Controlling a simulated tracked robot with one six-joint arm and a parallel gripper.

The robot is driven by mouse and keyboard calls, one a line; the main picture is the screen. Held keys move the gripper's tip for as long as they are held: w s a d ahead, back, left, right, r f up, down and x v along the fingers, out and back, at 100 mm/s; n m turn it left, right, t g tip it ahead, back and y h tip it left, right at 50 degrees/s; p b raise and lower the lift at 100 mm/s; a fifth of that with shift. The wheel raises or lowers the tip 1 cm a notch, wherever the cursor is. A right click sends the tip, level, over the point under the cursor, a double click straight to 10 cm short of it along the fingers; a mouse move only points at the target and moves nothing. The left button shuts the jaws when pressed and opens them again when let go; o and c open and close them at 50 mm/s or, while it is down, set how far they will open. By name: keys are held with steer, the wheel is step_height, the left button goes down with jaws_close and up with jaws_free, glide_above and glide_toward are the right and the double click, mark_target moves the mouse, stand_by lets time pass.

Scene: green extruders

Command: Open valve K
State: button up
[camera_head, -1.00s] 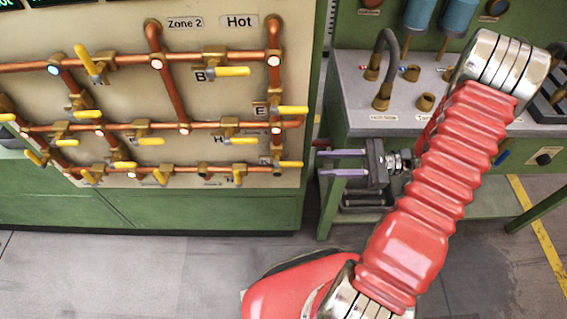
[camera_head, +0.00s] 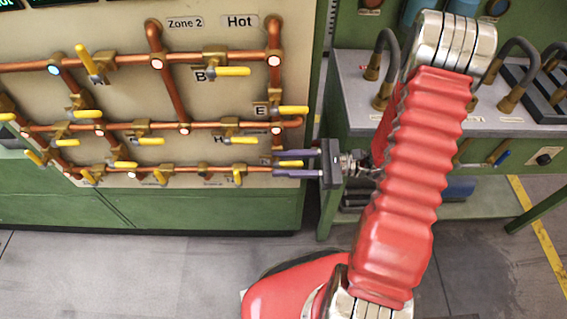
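Valve K is, as far as I can tell, the yellow-handled valve (camera_head: 288,163) at the right end of the lowest copper pipe on the panel. Its label is too small and covered to read clearly. Its handle lies roughly horizontal, pointing right. My gripper (camera_head: 276,163) reaches in from the right with two purple-grey fingers apart, one above and one below the handle in this view. The fingers are open and hide parts of the valve. I cannot tell whether they touch the handle or how far they are from it in depth.
Valve E (camera_head: 291,110) sits just above, and valve H (camera_head: 241,141) is up and left. Valve B (camera_head: 231,71) is higher. Several other yellow handles and copper pipes crowd the panel. A green sink bench (camera_head: 346,115) stands to the right, behind my arm.

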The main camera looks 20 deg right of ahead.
steer(key=shift+c, duration=0.6)
jaws_close()
steer(key=shift+a, duration=0.1)
